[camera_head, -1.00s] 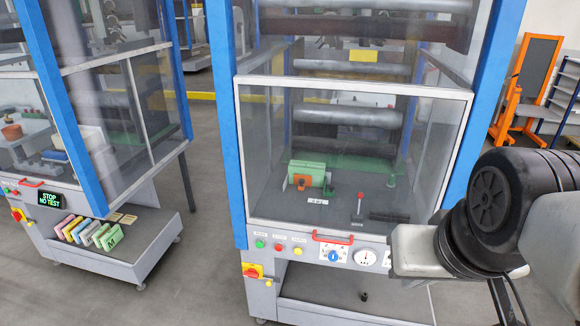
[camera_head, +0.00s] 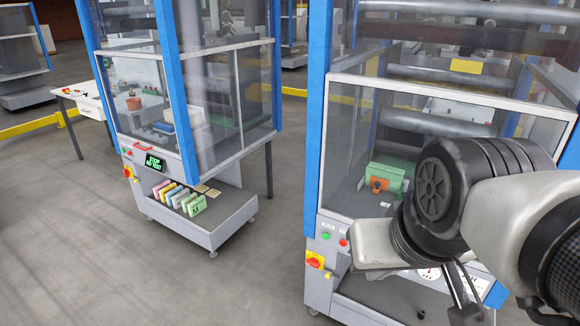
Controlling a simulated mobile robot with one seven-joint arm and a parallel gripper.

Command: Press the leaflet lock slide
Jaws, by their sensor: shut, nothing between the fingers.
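I cannot make out the leaflet lock slide for certain in this view. A green block with an orange knob-like part (camera_head: 379,184) sits on the deck inside the nearer blue-framed stacker (camera_head: 317,140), behind its clear guard. My arm's black joint and pale links cover the right part of this stacker, including much of its deck and front panel. I cannot pick out my gripper's fingers.
A white table (camera_head: 84,92) stands farther left. Grey floor (camera_head: 90,230) is open in front.

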